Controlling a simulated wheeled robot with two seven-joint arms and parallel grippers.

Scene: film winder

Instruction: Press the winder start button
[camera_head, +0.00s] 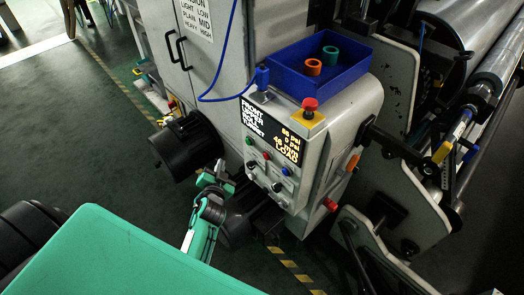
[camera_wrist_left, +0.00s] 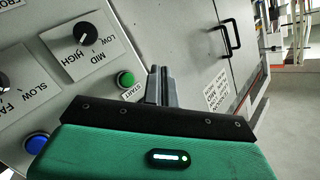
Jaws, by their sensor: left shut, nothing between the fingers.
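The control panel (camera_head: 281,151) is on the front of the grey machine, with several coloured buttons and knobs below a lit display. The green start button (camera_wrist_left: 126,78), labelled START, shows in the left wrist view just left of my left gripper's fingers. A small green button (camera_head: 249,141) shows at the panel's upper left in the head view. My left gripper (camera_wrist_left: 161,74) is shut and empty, its fingertips pointing toward the panel beside the start button. In the head view, my left gripper (camera_head: 222,167) is left of the panel. I cannot tell any contact. My right gripper is out of view.
A blue button (camera_wrist_left: 36,142) and selector knobs (camera_wrist_left: 85,33) are near the start button. A red emergency button (camera_head: 310,104) and a blue tray (camera_head: 318,82) with two rings are above the panel. A dark motor (camera_head: 185,147) projects left of it.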

